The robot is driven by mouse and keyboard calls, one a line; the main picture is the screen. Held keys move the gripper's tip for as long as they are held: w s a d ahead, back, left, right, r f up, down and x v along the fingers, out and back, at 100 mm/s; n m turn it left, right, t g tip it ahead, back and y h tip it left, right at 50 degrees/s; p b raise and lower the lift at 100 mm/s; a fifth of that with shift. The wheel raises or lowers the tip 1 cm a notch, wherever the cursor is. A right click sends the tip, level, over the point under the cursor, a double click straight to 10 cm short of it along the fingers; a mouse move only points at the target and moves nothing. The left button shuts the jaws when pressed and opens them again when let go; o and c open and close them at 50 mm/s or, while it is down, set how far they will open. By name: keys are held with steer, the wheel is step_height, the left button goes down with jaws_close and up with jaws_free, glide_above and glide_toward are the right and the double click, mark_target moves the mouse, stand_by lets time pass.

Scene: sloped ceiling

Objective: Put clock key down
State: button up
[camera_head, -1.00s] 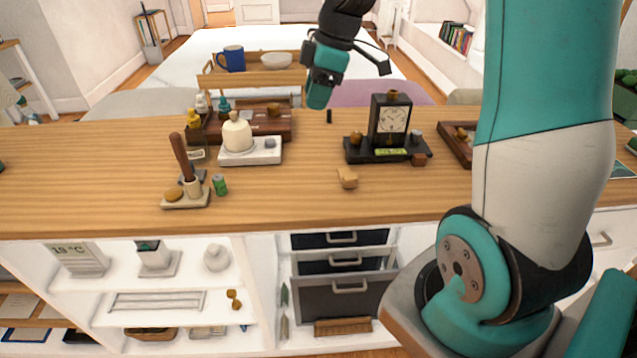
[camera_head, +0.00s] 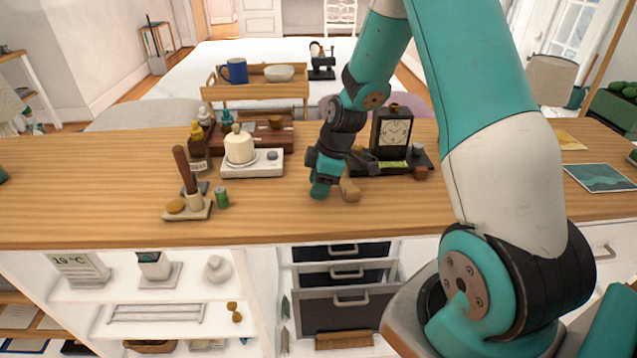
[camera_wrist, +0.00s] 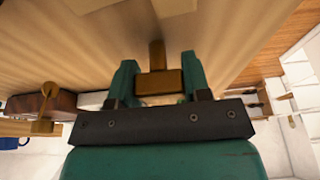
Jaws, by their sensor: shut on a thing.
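The clock key (camera_wrist: 158,82) is a brass-brown, T-shaped piece in the wrist view. It sits between the two teal fingers of my gripper (camera_wrist: 157,80), which are shut on it. In the head view my gripper (camera_head: 322,190) points down at the wooden counter (camera_head: 275,210), just left of a small tan wooden block (camera_head: 349,190). The key cannot be made out there. I cannot tell whether the key touches the counter.
A white scale-like stand with a cream bell-shaped piece (camera_head: 239,147) is to the left. A small holder with an upright brown handle (camera_head: 183,170), a green spool (camera_head: 221,197) and bottles (camera_head: 197,140) stand further left. The counter's front between spool and block is clear.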

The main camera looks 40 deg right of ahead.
steer(key=o, duration=0.9)
steer(key=shift+f, duration=0.1)
steer(key=v, duration=1.2)
steer(key=s+a+r+m, duration=0.1)
steer(key=s+a+r, duration=0.25)
steer(key=a, duration=0.35)
steer(key=s+a+r+m+g+y, duration=0.1)
steer(key=s+a+r, duration=0.1)
steer(key=s+a, duration=0.3)
steer(key=s+a+r, duration=0.2)
steer(key=a, duration=0.6)
steer(key=s+a+r+m+g, duration=0.1)
steer(key=s+a, duration=0.4)
steer(key=s, duration=0.5)
steer(key=shift+r+m, duration=0.15)
steer(key=shift+m, duration=0.45)
